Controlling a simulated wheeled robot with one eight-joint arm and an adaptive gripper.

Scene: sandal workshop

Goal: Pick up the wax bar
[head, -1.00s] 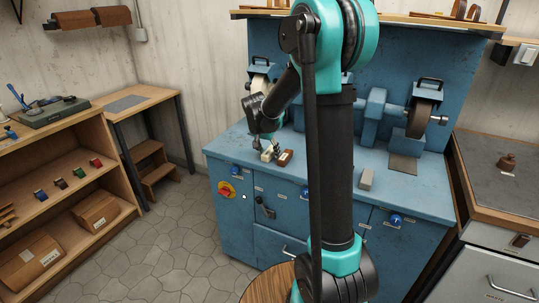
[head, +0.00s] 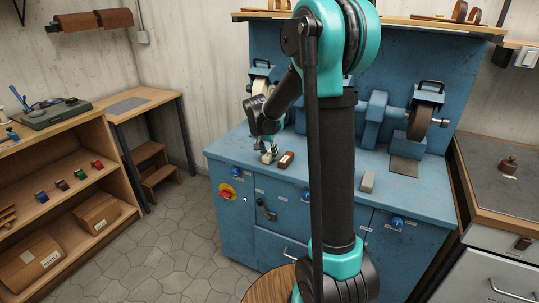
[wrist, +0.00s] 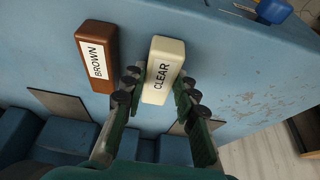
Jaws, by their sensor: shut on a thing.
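A cream bar labelled CLEAR (wrist: 165,68) is between the fingers of my gripper (wrist: 157,94) in the wrist view, with a fingertip on either long side. My gripper is shut on it. In the head view my gripper (head: 268,150) points down at the bench's left front, and the cream bar (head: 267,159) shows partly at its tips. I cannot tell whether the bar is resting on the bench or just off it. A brown bar labelled BROWN (wrist: 97,55) lies beside it, apart from the fingers; it also shows in the head view (head: 286,160).
The blue bench (head: 330,178) carries a grey block (head: 367,181) to the right and grinding wheels (head: 421,122) at the back. A shelf at left (head: 95,183) holds several small coloured blocks. The bench's front edge is close to the bars.

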